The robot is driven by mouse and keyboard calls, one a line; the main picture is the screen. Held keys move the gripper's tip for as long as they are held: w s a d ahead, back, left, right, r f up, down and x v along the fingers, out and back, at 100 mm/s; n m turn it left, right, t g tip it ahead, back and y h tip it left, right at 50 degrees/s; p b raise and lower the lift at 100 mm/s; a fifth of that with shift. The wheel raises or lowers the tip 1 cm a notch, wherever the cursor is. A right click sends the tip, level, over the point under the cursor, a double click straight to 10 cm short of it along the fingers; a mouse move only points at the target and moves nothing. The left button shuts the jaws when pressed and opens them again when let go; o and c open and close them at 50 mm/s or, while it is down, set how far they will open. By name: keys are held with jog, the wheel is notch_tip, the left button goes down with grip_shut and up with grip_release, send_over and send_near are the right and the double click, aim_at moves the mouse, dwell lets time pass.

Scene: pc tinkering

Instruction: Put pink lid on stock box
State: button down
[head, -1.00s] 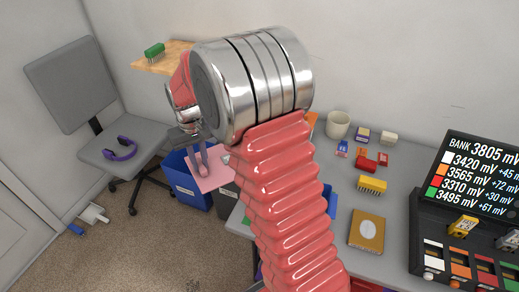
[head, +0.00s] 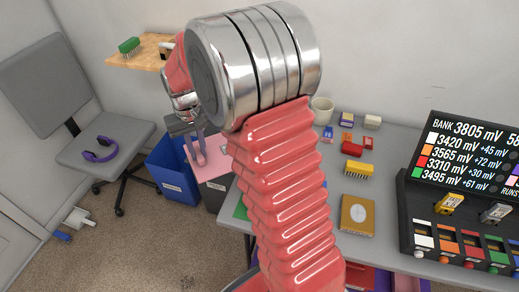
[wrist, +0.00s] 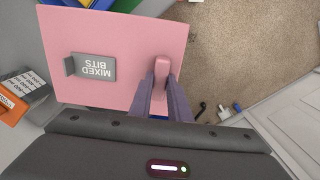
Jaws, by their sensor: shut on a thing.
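The pink lid (head: 215,166) is a flat square panel, held by my gripper (head: 197,160). In the wrist view the pink lid (wrist: 120,45) carries a grey tag reading "MIXED BITS", upside down. My gripper's fingers (wrist: 163,92) are shut on the lid's pink knob (wrist: 161,69). In the head view the lid appears in front of and above a dark bin (head: 214,194), hiding much of its top. A blue bin (head: 173,179) stands to its left. Their labels are too small to read, so I cannot tell which is the stock box.
A grey table (head: 398,149) with small boxes and a cell bank (head: 470,240) is at the right. A grey chair (head: 84,155) with purple headphones (head: 100,150) is at the left. A wooden shelf (head: 140,57) is on the wall. Carpet (head: 150,250) is open in front.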

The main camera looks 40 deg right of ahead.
jog(key=s+d+m, duration=0.1)
jog(key=s+d, duration=0.1)
jog(key=s+d+r+m, duration=0.1)
jog(key=s+d, duration=0.1)
jog(key=d, duration=0.1)
jog(key=s+d+r+m, duration=0.1)
jog(key=s+d, duration=0.1)
jog(key=shift+s+d+r+m, duration=0.1)
jog(key=shift+d+r+m, duration=0.1)
jog(key=shift+r+m, duration=0.1)
jog(key=s+d+r+m, duration=0.1)
jog(key=s+d+m, duration=0.3)
jog(key=s+d, duration=0.2)
jog(key=shift+s+r, duration=0.35)
jog(key=shift+s, duration=0.8)
notch_tip(320, 180, down, 8)
jog(key=shift+f, duration=0.95)
dwell(0.8)
jog(key=c, duration=2)
grip_release()
